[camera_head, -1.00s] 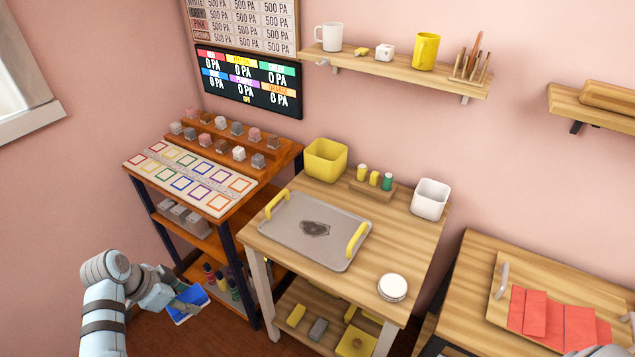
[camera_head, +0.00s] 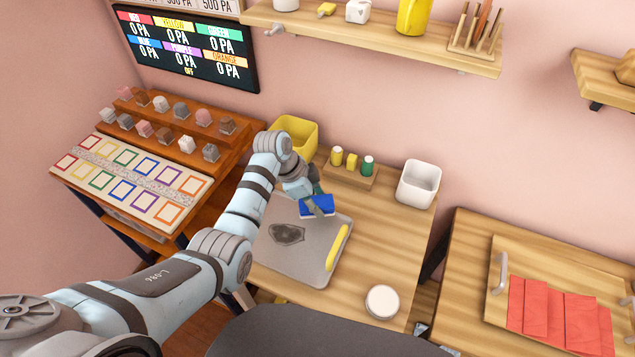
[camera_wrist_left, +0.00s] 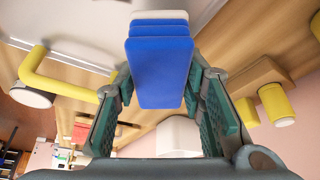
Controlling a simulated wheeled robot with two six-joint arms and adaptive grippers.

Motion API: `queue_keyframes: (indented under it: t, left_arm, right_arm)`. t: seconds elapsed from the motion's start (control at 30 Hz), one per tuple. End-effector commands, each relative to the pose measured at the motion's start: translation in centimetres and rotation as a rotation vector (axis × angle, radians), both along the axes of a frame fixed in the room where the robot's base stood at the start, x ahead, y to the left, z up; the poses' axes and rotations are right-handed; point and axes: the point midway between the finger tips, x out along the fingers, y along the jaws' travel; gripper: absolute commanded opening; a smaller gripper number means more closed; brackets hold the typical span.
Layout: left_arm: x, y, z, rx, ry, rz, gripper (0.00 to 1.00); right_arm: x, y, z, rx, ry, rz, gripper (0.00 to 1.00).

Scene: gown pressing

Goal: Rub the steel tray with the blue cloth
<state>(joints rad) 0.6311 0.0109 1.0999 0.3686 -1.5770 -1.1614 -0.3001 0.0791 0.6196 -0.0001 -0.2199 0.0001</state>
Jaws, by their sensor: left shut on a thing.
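The steel tray (camera_head: 288,265) lies on the wooden worktable with a dark stain (camera_head: 287,234) on its surface. A yellow handle (camera_head: 337,248) shows on its right side; my arm hides its left side. My left gripper (camera_head: 317,204) is over the far right part of the tray, shut on the blue cloth (camera_head: 316,207). The cloth is a folded blue pad with a white layer, and it fills the middle of the left wrist view (camera_wrist_left: 160,75) between the fingers. I cannot tell whether it touches the tray. My right gripper is not in view.
A yellow bin (camera_head: 297,135), a rack with small shakers (camera_head: 350,172) and a white square container (camera_head: 418,184) stand along the table's back. A round white lidded pot (camera_head: 382,302) sits at the front right. A shelf (camera_head: 400,40) hangs above.

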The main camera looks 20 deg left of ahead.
Motion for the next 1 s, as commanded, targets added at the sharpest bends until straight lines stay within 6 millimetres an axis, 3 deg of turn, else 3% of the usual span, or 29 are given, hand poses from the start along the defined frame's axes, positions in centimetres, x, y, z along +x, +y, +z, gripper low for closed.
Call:
queue_keyframes:
  t: [0.2, 0.37, 0.77, 1.0]
  left_arm:
    - [-3.5, 5.4, 3.0, 0.016, 0.008, -0.284, 0.05]
    - [-5.9, 8.3, 4.6, 0.001, 0.000, -0.495, 0.05]
    - [-6.4, 8.7, 4.4, -0.006, -0.004, -0.530, 0.05]
    - [-6.4, 8.7, 0.1, -0.007, -0.004, -0.529, 0.05]
  right_arm:
    - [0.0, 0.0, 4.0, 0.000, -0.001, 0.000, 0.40]
    - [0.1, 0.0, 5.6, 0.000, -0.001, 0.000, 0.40]
    - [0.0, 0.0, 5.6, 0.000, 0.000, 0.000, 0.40]
    - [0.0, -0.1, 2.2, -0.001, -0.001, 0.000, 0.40]
